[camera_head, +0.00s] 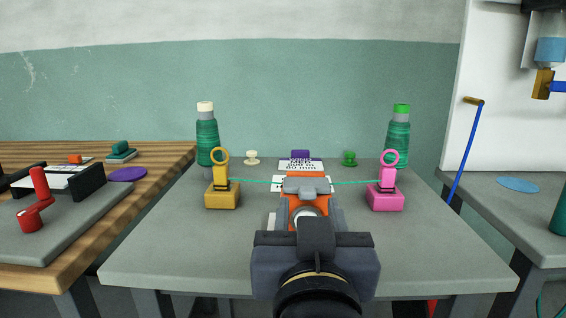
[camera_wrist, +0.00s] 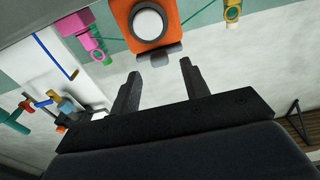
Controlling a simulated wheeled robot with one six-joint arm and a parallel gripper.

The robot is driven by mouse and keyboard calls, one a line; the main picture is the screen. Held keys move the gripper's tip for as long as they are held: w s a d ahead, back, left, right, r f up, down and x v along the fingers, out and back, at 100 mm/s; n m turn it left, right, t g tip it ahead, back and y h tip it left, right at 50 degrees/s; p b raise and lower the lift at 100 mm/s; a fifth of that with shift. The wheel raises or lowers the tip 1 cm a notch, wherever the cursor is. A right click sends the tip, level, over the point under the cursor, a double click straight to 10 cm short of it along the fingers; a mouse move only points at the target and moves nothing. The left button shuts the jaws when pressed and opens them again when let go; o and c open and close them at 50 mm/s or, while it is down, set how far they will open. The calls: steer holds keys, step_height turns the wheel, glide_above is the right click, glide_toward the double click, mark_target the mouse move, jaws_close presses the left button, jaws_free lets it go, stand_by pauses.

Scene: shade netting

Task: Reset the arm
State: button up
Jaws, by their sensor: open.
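My gripper (camera_wrist: 160,68) is open and empty in the wrist view, its two dark fingers apart. An orange device (camera_wrist: 128,14) with a round white disc lies beyond the fingertips, not between them. In the head view, my arm's dark wrist part stands at the front middle of the grey table (camera_head: 150,255) and hides part of the orange device (camera_head: 293,214).
A green thread runs between a yellow ringed post (camera_head: 221,190) and a pink ringed post (camera_head: 386,195). Green spools (camera_head: 207,143) (camera_head: 398,138) stand behind them. A wooden bench (camera_head: 165,165) with a red crank (camera_head: 38,200) is left. A blue rod (camera_head: 465,150) stands right.

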steer(key=shift+s, duration=0.1)
steer(key=shift+s+p, duration=0.85)
steer(key=shift+s, duration=3.05)
steer(key=b, duration=0.2)
glide_toward(309, 185)
steer(key=shift+w+r, duration=0.15)
steer(key=shift+w, duration=1.2)
steer(key=shift+w+r, duration=0.15)
steer(key=shift+w, duration=1.25)
steer(key=shift+a+r, duration=0.1)
steer(key=shift+r, duration=0.15)
steer(key=shift+w+r+g+p, duration=0.1)
steer(key=shift+r+g+p, duration=0.8)
steer(key=shift+g, duration=0.5)
steer(key=shift+w+r+g+p, duration=0.15)
steer(key=shift+r+g+p, duration=0.3)
steer(key=shift+g+p, duration=0.55)
